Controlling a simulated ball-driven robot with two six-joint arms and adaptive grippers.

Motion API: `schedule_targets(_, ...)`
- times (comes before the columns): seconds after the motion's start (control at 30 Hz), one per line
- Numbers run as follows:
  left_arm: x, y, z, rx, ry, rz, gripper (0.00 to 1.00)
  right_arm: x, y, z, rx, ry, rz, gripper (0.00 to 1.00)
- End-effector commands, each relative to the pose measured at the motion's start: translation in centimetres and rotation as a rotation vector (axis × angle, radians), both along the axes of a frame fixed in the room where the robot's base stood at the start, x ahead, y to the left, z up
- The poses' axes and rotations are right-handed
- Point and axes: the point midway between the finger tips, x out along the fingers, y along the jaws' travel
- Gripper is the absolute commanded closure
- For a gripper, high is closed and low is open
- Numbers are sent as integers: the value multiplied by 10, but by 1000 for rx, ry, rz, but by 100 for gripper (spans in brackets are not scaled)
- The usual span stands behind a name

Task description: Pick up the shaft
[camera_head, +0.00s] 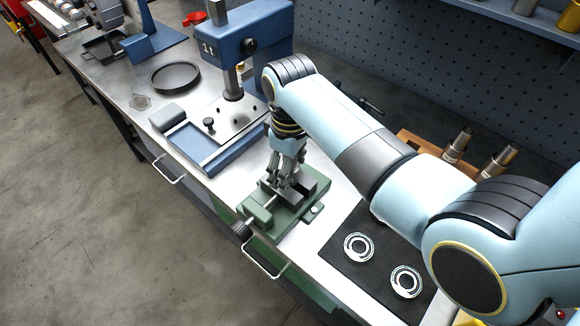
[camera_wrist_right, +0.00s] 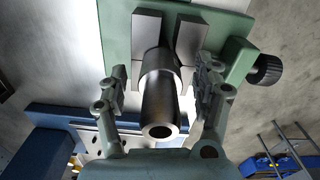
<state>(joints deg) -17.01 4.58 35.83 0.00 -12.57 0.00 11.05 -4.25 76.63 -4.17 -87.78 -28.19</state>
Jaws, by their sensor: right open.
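A grey metal shaft (camera_wrist_right: 160,100) with a hollow end stands clamped between the jaws of a green vise (camera_head: 258,213). In the right wrist view the shaft's end faces the camera, and part of the vise (camera_wrist_right: 116,25) shows behind it. My right gripper (camera_head: 283,181) is low over the vise. In the right wrist view its open fingers (camera_wrist_right: 166,92) are on either side of the shaft, with gaps visible. In the head view the fingers mostly hide the shaft. My left gripper is not in view.
A blue press (camera_head: 240,40) and its blue-edged base stand left of the vise. Two round metal parts (camera_head: 358,247) lie on a black mat (camera_head: 345,222) at right. A wooden rack (camera_head: 410,138) holds metal cylinders (camera_head: 458,143) behind my right arm.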

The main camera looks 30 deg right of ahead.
Motion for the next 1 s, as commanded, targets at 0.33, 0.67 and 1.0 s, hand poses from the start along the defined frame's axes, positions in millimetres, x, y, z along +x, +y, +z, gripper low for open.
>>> schedule_targets(0.33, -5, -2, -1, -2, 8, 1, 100, 0, 0, -1, 0, -1, 0, 50)
schedule_targets(0.67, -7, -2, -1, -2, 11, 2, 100, 0, 0, -1, 0, 0, 0, 93)
schedule_targets(1.0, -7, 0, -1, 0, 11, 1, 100, 2, 0, 1, 1, -3, 0, 100)
